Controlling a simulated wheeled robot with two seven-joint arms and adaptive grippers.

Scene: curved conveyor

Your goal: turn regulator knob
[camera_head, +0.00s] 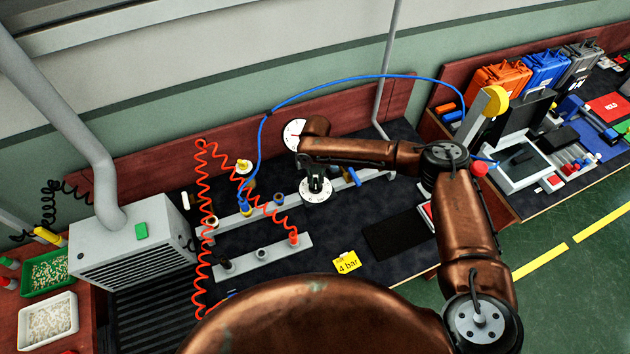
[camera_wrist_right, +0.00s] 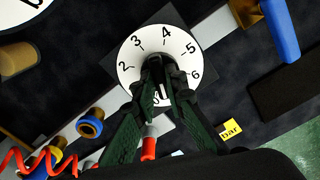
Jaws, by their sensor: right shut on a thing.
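The regulator's round white dial (camera_head: 317,196) sits on the grey rail in the head view. In the right wrist view the dial (camera_wrist_right: 129,54) shows the numbers 2 to 6, with 4 near the top; its lower part is hidden by my fingers. My right gripper (camera_head: 313,178) is above the dial, pointing down. In the wrist view its dark green fingers (camera_wrist_right: 157,78) are shut on the dark regulator knob (camera_wrist_right: 154,63) at the dial's middle. A yellow note (camera_head: 346,262) reads "4 bar". My left gripper is not in view.
A round white gauge (camera_head: 294,134) stands behind the rail. A blue handle (camera_head: 352,176) is just right of the dial. Red coiled hoses (camera_head: 202,230) and a blue hose (camera_head: 262,150) are at the left. A black pad (camera_head: 400,232) lies at the front right.

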